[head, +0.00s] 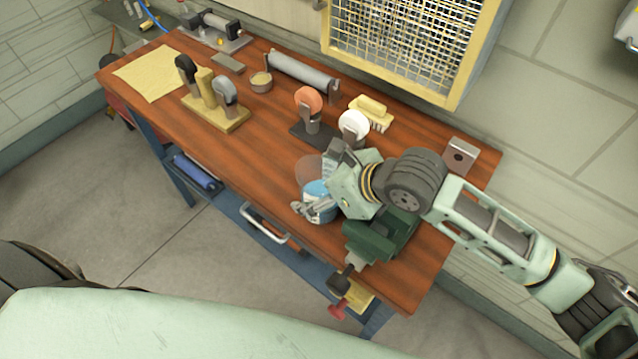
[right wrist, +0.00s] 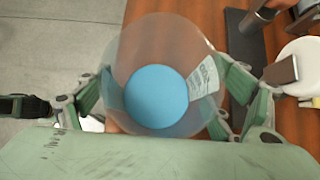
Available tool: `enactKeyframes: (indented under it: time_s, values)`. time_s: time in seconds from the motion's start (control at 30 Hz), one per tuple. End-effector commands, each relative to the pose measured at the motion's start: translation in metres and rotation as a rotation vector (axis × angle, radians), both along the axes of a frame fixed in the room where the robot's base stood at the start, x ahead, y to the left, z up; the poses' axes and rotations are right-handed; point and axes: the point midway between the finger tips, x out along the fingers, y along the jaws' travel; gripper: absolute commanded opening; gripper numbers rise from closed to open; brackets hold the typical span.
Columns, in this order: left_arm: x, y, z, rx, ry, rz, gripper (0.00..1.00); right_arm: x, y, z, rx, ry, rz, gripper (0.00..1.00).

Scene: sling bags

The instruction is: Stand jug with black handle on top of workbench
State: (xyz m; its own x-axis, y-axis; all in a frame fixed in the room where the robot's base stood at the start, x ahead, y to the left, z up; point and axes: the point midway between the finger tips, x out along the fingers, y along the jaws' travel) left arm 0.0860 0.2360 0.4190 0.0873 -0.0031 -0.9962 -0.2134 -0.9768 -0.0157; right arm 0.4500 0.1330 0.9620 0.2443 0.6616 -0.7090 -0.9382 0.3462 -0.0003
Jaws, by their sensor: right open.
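A clear, see-through jug (head: 311,168) with a round blue inside shows at the front edge of the wooden workbench (head: 262,180). It looks upright, but I cannot tell whether its base rests on the wood. My right gripper (head: 318,200) is open around it. In the right wrist view the jug (right wrist: 155,95) lies between the two spread fingers, with a pale label on its right side. I cannot make out its black handle for certain. My left gripper is not in view.
A green vise (head: 383,236) stands right of the jug at the front edge. Behind are a white round-topped tool (head: 354,125), an orange one (head: 308,100) and a yellow brush (head: 371,112). A wooden tool holder (head: 215,112) is farther left. The bench between holder and jug is clear.

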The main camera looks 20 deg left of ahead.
Motion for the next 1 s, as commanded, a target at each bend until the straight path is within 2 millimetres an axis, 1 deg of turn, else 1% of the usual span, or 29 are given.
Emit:
enactKeyframes:
  time_s: [0.03, 0.07, 0.17, 0.4, 0.6, 0.8, 1.0]
  values:
    - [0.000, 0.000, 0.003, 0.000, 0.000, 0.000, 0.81, 0.000, 0.000, 0.004, 0.002, -0.001, 0.000, 0.86]
    - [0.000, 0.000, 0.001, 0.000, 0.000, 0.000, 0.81, 0.000, -0.002, 0.005, 0.001, -0.002, 0.000, 0.86]
    - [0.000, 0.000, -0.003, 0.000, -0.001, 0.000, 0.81, -0.003, -0.012, 0.014, 0.001, -0.006, 0.001, 0.86]
    - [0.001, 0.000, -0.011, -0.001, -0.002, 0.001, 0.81, -0.016, -0.047, 0.051, 0.001, -0.007, -0.001, 0.86]
    - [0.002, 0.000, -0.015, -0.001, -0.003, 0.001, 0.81, -0.024, -0.069, 0.076, 0.001, -0.004, -0.001, 0.86]
    - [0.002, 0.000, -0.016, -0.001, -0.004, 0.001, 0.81, -0.029, -0.079, 0.087, 0.001, 0.000, 0.000, 0.86]
    - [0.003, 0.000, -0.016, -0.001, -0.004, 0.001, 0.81, -0.029, -0.079, 0.087, 0.000, 0.000, 0.000, 0.86]
